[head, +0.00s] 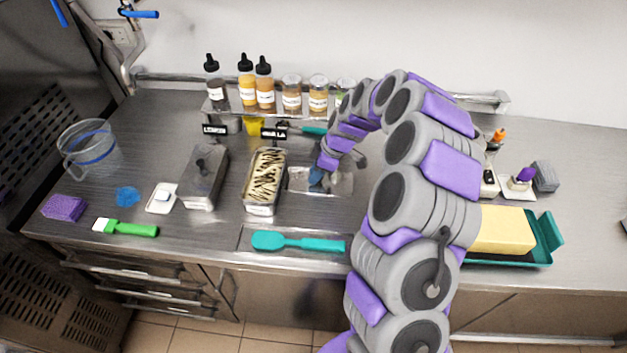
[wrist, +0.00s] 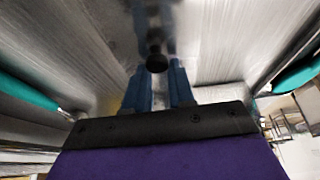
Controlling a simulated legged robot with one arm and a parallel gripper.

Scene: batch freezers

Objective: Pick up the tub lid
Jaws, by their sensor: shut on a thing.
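The tub lid (head: 341,184) is a flat, shiny steel plate at the right of the open tub (head: 262,205), partly hidden by my gripper. My gripper (head: 317,178) is over it with blue fingers pointing down. In the wrist view, my gripper (wrist: 158,82) has its fingers close around a small black knob (wrist: 156,63) on a steel surface, the lid (wrist: 200,40). The open tub holds pale ice cream with dark streaks. I cannot tell whether the lid is clear of the counter.
A closed steel tub (head: 203,190) stands left of the open one. A teal spatula (head: 290,242) lies at the front edge. Bottles and jars (head: 265,85) stand on a rear shelf. A yellow block (head: 505,230) sits in a teal tray at right.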

